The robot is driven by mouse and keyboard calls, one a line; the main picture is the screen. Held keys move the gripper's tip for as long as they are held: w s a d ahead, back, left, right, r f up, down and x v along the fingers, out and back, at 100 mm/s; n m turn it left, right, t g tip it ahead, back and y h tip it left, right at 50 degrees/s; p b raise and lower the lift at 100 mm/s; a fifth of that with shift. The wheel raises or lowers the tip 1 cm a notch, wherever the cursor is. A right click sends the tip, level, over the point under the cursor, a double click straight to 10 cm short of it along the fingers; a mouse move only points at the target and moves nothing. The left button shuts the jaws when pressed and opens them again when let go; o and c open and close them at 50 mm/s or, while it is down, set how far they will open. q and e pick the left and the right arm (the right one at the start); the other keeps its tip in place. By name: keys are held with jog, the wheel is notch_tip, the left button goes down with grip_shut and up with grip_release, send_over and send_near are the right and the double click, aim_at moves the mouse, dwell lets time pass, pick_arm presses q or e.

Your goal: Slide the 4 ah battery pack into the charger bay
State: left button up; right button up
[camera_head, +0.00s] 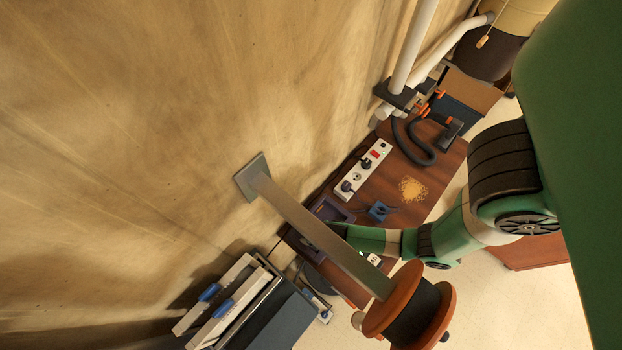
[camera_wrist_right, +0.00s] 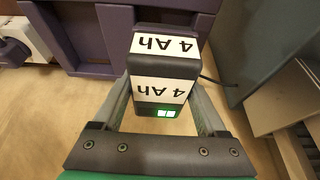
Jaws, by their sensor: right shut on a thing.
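The 4 Ah battery pack (camera_wrist_right: 163,90) is dark with white "4 Ah" labels and green lit indicators. My right gripper (camera_wrist_right: 163,84) is shut on it, one finger on each side, in the right wrist view. The purple charger (camera_wrist_right: 95,50) stands just beyond the pack, toward the top left of that view; the pack hides part of it, and I cannot tell whether they touch. In the head view, the charger (camera_head: 331,209) sits on the wooden bench near the wall. The pack (camera_head: 373,259) shows only partly there, behind a bar. My left gripper is not in view.
A bar with a cable reel (camera_head: 409,305) crosses in front of the bench (camera_head: 405,190). A white power strip (camera_head: 362,170), a blue item (camera_head: 379,210) and a black hose (camera_head: 416,150) lie farther along it. A grey cabinet (camera_wrist_right: 255,45) stands right in the wrist view.

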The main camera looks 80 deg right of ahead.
jog(key=shift+f+b, duration=0.85)
jog(key=shift+f, duration=0.3)
dwell(1.8)
jog(key=o, duration=1.2)
notch_tip(320, 180, up, 3)
jog(key=p, duration=0.3)
jog(key=shift+r, duration=0.2)
jog(key=shift+r+p, duration=0.45)
jog(key=shift+r, duration=0.8)
